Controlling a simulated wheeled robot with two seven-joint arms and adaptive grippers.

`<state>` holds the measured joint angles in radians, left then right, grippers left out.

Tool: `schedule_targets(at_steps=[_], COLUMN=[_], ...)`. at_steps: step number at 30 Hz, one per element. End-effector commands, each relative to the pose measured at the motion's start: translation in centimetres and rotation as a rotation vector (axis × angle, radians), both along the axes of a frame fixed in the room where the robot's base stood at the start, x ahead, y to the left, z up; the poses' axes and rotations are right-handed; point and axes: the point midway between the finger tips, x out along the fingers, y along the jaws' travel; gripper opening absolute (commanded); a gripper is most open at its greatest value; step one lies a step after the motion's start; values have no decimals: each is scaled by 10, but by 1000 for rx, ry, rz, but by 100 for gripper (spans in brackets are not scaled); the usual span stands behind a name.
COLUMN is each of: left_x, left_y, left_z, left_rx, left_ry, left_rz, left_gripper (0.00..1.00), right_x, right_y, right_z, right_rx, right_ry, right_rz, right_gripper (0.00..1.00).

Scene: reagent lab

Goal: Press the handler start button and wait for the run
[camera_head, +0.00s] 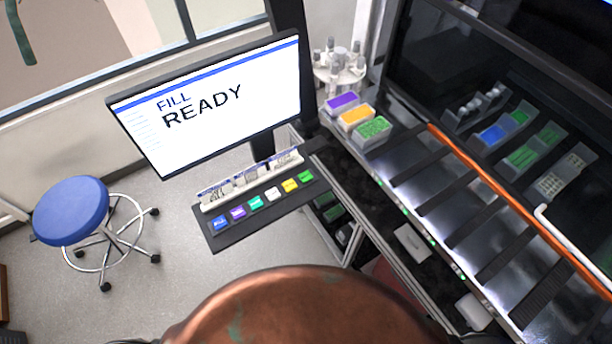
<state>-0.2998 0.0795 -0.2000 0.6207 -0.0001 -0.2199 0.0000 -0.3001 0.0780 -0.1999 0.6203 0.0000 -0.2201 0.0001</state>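The handler's monitor (230,128) shows a white screen reading "FILL" and "READY" under a blue bar. Below it, a dark panel (222,243) carries a slanted row of coloured buttons. From left to right they are blue (220,223), purple (238,212), teal (256,202), white (273,193), yellow (290,185) and green (306,176). Their labels are too small to read surely, so I cannot tell which is the start button. The handler deck (425,190) lies at the right. Neither of my grippers is in view.
A blue stool (71,210) stands on the floor at left. An orange rail (500,191) crosses the deck. Nothing stands over the coloured buttons.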

Motion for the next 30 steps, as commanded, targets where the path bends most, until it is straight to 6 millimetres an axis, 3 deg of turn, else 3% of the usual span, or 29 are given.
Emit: schedule_targets(at_steps=[11, 30], left_x=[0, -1], left_y=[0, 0], left_z=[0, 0], left_rx=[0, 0], left_ry=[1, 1], left_rz=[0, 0], left_gripper=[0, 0], right_x=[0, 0], right_y=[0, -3], right_z=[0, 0], right_rx=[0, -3], right_ry=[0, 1], right_rz=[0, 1], right_gripper=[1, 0])
